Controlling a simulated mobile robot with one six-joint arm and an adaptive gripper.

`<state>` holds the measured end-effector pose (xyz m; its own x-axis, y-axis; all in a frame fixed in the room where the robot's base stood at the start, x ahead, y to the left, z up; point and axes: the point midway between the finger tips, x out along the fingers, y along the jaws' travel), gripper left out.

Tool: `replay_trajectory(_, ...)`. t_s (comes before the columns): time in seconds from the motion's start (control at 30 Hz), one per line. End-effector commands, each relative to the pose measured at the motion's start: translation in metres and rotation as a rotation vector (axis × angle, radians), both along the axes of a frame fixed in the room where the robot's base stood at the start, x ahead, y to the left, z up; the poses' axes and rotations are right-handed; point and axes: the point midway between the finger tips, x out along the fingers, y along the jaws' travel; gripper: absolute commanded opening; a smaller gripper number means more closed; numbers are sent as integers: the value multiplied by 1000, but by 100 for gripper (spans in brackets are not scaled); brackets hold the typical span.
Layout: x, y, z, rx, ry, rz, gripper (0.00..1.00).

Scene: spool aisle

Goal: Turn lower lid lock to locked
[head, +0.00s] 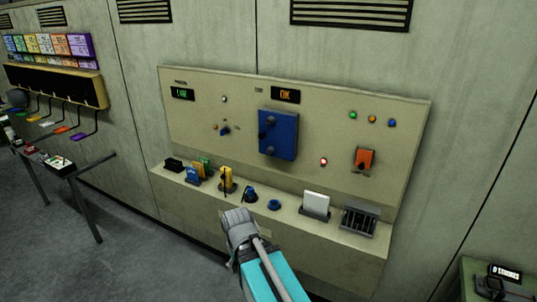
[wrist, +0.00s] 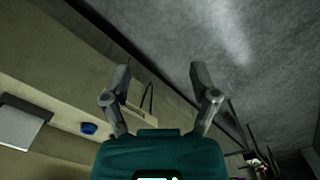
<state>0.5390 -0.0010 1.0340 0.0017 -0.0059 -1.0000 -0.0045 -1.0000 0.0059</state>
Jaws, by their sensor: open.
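A blue box (head: 280,135) is mounted on the beige panel in the head view. It has two dark knobs on its left part, an upper knob (head: 270,121) and a lower knob (head: 268,150). The lower knob is probably the lower lid lock; its turn position is too small to tell. My gripper (wrist: 160,75) is open and empty in the wrist view, its two fingers spread apart. In the head view my arm reaches in from the bottom, its end in front of the ledge, below the blue box and apart from it. The blue box does not show in the wrist view.
The ledge (head: 290,217) below the panel holds a white card in a stand (head: 316,204), a dark slotted rack (head: 359,219), a blue ring (head: 274,205) and several small items. An orange switch (head: 364,159) sits right of the box.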

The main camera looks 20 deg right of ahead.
Motion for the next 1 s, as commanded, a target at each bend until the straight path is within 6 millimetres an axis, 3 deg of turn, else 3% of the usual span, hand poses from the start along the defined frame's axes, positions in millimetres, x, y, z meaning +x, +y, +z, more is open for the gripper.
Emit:
replay_trajectory(0.27,32,-26,-6,-126,-66,-111,76)
replay_trajectory(0.53,101,-83,-3,-395,-275,-339,76)
replay_trajectory(0.8,175,-134,23,-628,-579,-517,76)
replay_trajectory(1.0,227,-159,51,-746,-834,-584,76)
